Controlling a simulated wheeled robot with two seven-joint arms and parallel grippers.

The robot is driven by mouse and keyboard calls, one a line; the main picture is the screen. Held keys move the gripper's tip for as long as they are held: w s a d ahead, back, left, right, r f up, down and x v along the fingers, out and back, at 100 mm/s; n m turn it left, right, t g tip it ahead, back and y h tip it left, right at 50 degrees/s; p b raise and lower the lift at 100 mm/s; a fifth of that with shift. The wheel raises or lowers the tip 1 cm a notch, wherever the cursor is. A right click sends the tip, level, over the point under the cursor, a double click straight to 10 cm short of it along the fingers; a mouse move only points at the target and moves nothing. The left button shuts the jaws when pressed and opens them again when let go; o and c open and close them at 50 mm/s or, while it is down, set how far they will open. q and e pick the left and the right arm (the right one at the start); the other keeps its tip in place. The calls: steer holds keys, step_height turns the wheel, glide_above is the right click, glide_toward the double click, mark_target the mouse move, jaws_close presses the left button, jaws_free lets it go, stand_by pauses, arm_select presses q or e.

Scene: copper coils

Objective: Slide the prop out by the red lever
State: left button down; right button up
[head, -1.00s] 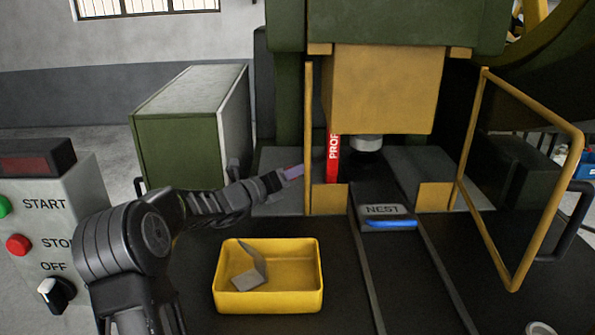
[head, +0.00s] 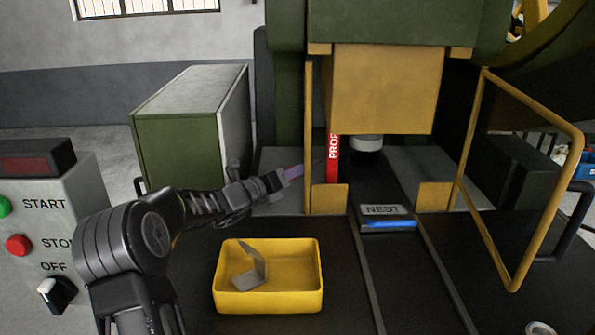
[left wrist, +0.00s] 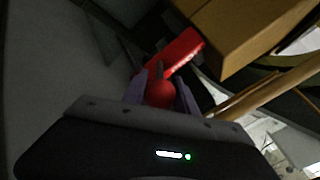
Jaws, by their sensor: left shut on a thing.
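The red prop (head: 333,158), lettered on its face, stands upright under the left side of the yellow press block (head: 385,90). My left gripper (head: 292,172) reaches in from the left, beside the yellow guard post. In the left wrist view its two purple-grey fingers (left wrist: 161,92) are shut on the round red knob (left wrist: 159,95) of the lever. The red prop (left wrist: 182,52) shows just beyond the knob, beside the yellow block. The lever between knob and prop is mostly hidden. My right gripper is not in view.
A yellow bin (head: 268,300) holding a bent grey piece stands in front. The NEST plate (head: 383,210) with a blue strip lies on the track under the press. A yellow guard frame (head: 575,190) is at right, a START/STOP control box (head: 75,200) at left.

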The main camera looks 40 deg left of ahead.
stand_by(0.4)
arm_select(q)
steer(key=s+a+p, duration=0.1)
steer(key=a, duration=0.1)
steer(key=s+a, duration=0.2)
steer(key=shift+s+a+p, duration=0.15)
steer(key=shift+a+p, duration=0.05)
steer(key=shift+p, duration=0.15)
steer(key=c, duration=1)
jaws_free()
steer(key=shift+s+a, duration=0.1)
steer(key=shift+c, duration=0.2)
